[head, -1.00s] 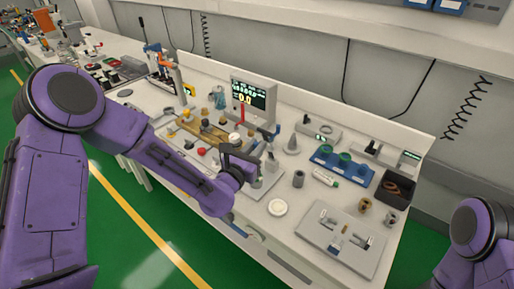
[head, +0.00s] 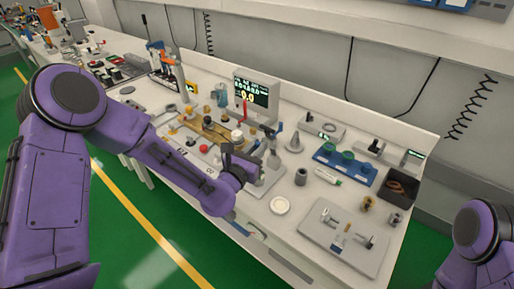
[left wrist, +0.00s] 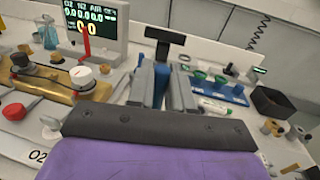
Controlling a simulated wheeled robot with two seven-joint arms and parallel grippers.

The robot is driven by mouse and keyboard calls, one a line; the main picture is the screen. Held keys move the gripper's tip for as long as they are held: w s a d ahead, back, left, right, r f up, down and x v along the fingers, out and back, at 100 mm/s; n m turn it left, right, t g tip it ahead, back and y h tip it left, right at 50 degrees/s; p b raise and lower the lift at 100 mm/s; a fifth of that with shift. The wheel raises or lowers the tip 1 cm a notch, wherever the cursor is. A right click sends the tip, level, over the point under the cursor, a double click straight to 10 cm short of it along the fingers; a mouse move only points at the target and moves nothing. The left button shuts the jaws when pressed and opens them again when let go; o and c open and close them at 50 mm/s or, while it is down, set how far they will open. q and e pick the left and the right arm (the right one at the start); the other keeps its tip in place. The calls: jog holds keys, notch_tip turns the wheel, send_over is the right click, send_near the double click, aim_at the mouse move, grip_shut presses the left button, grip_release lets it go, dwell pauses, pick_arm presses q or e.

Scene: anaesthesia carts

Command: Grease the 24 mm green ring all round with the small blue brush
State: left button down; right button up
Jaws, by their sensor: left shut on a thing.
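My left gripper (head: 258,150) is above the bench, in front of the monitor. In the left wrist view its fingers (left wrist: 160,88) are shut on a narrow blue piece (left wrist: 159,84), which looks like the small blue brush; the fingers hide most of it. A blue holder (head: 335,166) stands to the right, with green rings (head: 347,155) on its posts. It also shows in the left wrist view (left wrist: 238,99). I cannot tell which ring is the 24 mm one. The gripper is left of the holder and apart from it. My right gripper is out of view.
A grey cylinder (head: 301,177), a white disc (head: 280,205) and a grey fixture plate (head: 345,238) are nearby. A dark bin (head: 399,187) stands right. A dark T-shaped stand (left wrist: 165,40) rises beyond my fingers.

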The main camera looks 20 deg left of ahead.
pick_arm(q)
jog(key=shift+f+b, duration=0.45)
jog(key=shift+f, duration=0.1)
dwell(1.2)
notch_tip(320, 180, up, 7)
jog(key=p, duration=0.5)
jog(key=shift+r+p, duration=0.1)
jog(key=shift+p, duration=0.2)
